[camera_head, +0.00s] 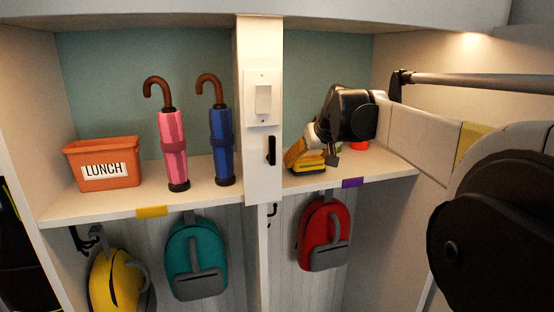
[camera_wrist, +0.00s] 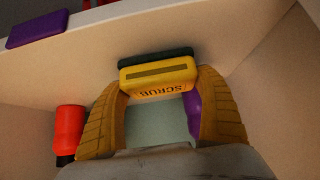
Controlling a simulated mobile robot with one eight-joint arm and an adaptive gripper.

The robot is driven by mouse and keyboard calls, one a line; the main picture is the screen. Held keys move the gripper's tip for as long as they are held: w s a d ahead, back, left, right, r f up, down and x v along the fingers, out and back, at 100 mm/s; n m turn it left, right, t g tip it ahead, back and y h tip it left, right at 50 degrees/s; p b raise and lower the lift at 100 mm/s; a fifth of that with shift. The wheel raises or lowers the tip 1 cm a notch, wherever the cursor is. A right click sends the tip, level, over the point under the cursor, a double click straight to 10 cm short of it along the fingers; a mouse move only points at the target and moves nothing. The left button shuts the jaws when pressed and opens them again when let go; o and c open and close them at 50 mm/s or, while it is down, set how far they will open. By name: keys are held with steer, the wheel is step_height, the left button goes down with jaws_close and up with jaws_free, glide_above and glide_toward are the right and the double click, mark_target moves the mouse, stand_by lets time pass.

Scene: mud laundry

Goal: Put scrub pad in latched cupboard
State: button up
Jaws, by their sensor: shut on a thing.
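The scrub pad (camera_head: 312,164) is a yellow block with a dark green layer, at the right cubby's shelf. In the wrist view the scrub pad (camera_wrist: 158,77), lettered SCRUB, lies between the tips of my gripper (camera_wrist: 160,84). I cannot tell whether the pad still touches the shelf. No latched cupboard is clearly identifiable; a white upright panel (camera_head: 263,185) with a black handle (camera_head: 271,150) stands left of my gripper.
A red item (camera_head: 358,145) stands behind my gripper; a red cylinder (camera_wrist: 69,130) shows beside the left finger. A purple object (camera_wrist: 193,103) is partly hidden by the right finger. The left shelf holds an orange LUNCH bin (camera_head: 103,164) and pink (camera_head: 173,147) and blue (camera_head: 221,145) umbrellas. Backpacks hang below.

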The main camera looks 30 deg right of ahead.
steer(key=shift+f, duration=0.2)
steer(key=o, duration=1.2)
steer(key=shift+r, duration=0.25)
steer(key=b+v, duration=0.1)
steer(key=v, duration=1.1)
steer(key=shift+w+f, duration=0.1)
